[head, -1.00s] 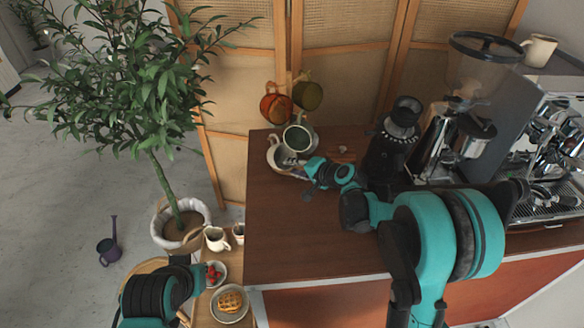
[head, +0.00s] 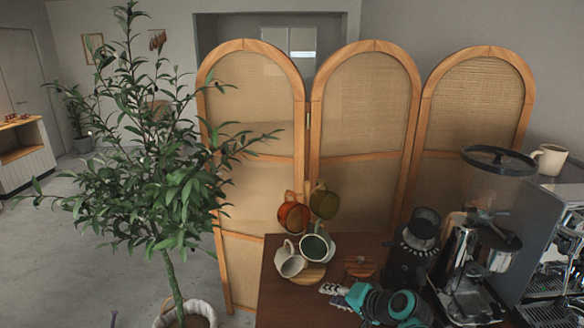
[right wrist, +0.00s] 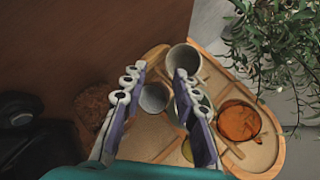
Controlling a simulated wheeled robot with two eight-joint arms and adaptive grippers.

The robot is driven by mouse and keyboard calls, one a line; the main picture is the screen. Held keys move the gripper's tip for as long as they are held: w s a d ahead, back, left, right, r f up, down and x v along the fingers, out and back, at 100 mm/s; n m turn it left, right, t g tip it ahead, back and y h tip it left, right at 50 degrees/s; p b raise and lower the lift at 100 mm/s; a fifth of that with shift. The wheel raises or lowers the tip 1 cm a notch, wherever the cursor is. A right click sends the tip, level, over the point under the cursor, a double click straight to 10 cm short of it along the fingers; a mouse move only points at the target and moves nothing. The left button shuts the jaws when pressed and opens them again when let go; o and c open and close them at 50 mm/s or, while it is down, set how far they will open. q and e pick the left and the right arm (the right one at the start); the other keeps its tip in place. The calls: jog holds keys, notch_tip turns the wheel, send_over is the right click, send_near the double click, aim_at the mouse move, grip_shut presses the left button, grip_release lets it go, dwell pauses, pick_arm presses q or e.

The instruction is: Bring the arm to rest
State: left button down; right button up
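My right gripper (head: 336,294) shows at the bottom of the head view, in front of the mugs on the counter. In the right wrist view its two fingers (right wrist: 155,82) stand apart with nothing gripped between them. In the head view there are a white mug (head: 288,264), a mug with a dark green inside (head: 315,247), an orange mug (head: 292,216) and an olive mug (head: 323,202). My left gripper is out of view.
A black grinder (head: 410,250) stands close right of my right gripper, with a coffee machine (head: 555,270) further right. A folding screen (head: 365,130) stands behind the counter. A potted tree (head: 160,200) is at the left.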

jog(key=s+d+f+n+g+h, duration=0.1)
jog(key=s+d+n+h, duration=0.2)
jog(key=s, duration=0.8)
jog(key=s+d+f+n+g+h, duration=0.1)
jog(key=s+d+f+n+h, duration=0.1)
jog(key=s, duration=0.9)
jog(key=shift+d+n+h, duration=0.4)
jog(key=shift+n+h, duration=0.2)
jog(key=shift+n, duration=0.2)
jog(key=shift+s, duration=0.1)
dwell(0.9)
